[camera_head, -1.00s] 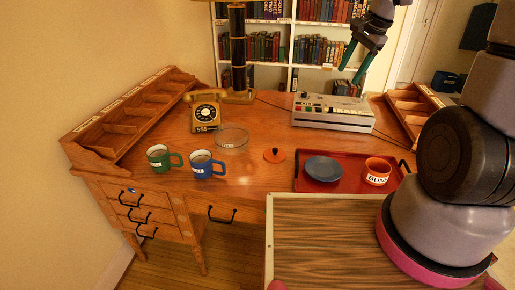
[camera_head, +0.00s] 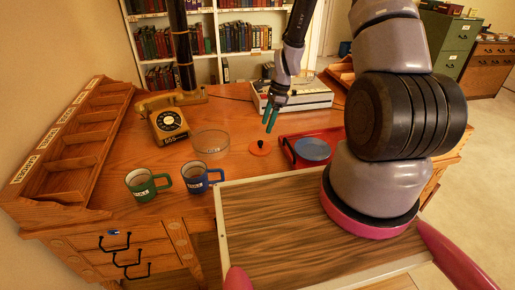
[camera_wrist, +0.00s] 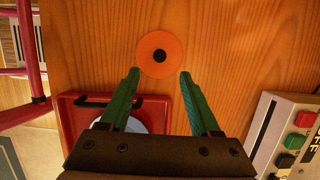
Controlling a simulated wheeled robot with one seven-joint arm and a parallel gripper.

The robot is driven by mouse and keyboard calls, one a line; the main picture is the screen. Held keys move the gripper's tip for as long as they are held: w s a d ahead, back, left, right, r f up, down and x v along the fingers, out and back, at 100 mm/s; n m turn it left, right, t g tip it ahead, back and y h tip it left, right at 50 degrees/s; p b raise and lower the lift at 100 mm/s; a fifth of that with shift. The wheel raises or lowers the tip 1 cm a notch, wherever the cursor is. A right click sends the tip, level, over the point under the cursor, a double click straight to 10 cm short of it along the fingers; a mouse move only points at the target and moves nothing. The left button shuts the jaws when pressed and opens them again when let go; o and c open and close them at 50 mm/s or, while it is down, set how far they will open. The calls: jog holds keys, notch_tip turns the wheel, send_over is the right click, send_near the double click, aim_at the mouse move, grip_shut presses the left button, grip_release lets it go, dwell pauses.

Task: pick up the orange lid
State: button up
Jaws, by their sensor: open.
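The orange lid (camera_head: 260,148) lies flat on the wooden desk, a round disc with a dark knob in its middle. In the wrist view the lid (camera_wrist: 160,54) sits just beyond my fingertips, roughly midway between them. My gripper (camera_head: 271,121) is above the desk, over and slightly right of the lid in the head view. Its two green fingers (camera_wrist: 158,72) are apart with nothing between them. The whole lid shows in the wrist view.
A red tray (camera_head: 290,150) with a blue-grey plate (camera_head: 313,149) lies right of the lid. A glass dish (camera_head: 210,143), a blue mug (camera_head: 196,180), a green mug (camera_head: 142,187) and a telephone (camera_head: 167,120) stand to the left. A button machine (camera_head: 305,96) stands behind.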

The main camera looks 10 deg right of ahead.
aim_at(260, 141)
jog(key=x, duration=0.7)
jog(key=shift+a+f, duration=0.25)
jog(key=shift+f, duration=0.1)
jog(key=shift+c, duration=0.3)
grip_shut()
